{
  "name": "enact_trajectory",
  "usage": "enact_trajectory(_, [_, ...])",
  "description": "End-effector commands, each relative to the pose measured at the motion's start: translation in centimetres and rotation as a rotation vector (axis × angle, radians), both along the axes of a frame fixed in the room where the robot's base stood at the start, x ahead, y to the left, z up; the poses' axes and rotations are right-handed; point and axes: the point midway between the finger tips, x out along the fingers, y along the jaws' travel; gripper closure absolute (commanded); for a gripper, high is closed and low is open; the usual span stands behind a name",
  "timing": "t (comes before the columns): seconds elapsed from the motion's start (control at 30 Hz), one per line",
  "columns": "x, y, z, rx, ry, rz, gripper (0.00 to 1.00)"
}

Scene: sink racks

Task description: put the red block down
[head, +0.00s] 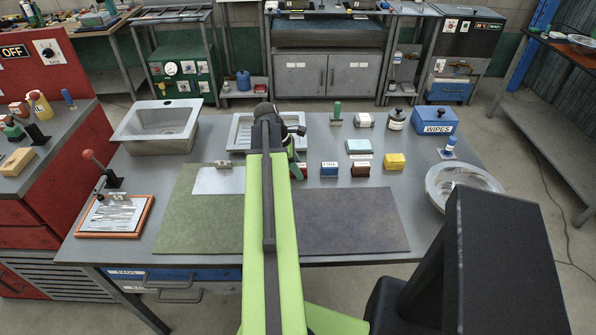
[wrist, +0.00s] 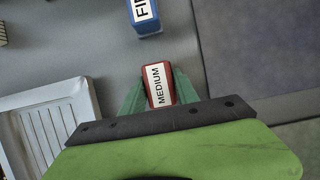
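The red block (wrist: 159,91) has a white label reading MEDIUM. In the wrist view it sits between the two green fingers of my gripper (wrist: 160,88), which press against its sides. In the head view, part of the red block (head: 301,170) shows just right of my green arm, and my gripper (head: 292,160) is mostly hidden behind the arm. I cannot tell whether the block touches the grey bench (head: 225,153) or hangs slightly above it.
A blue block (head: 329,169) stands right of the red one, then a dark red block (head: 361,169) and a yellow sponge (head: 395,161). A white ribbed tray (head: 240,132) lies behind. A green mat (head: 200,228) and a dark mat (head: 350,220) lie in front, mostly bare.

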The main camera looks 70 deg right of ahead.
Motion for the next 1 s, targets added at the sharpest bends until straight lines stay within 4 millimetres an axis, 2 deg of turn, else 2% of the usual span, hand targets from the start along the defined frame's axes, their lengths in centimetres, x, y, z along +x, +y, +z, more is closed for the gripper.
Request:
enact_trajectory(0.17, [-0.2, 0.2, -0.2, 0.008, -0.002, -0.005, 0.42])
enact_trajectory(0.33, [-0.1, 0.3, 1.0, 0.008, -0.001, -0.006, 0.42])
enact_trajectory(0.47, [0.7, 0.5, 3.1, 0.007, -0.001, -0.004, 0.42])
enact_trajectory(0.8, [3.3, 1.4, 10.4, 0.004, -0.002, -0.002, 0.42])
enact_trajectory(0.9, [3.9, 1.7, 11.5, 0.004, -0.002, -0.003, 0.42])
enact_trajectory(1.0, [4.1, 1.8, 11.7, 0.004, -0.001, -0.005, 0.42])
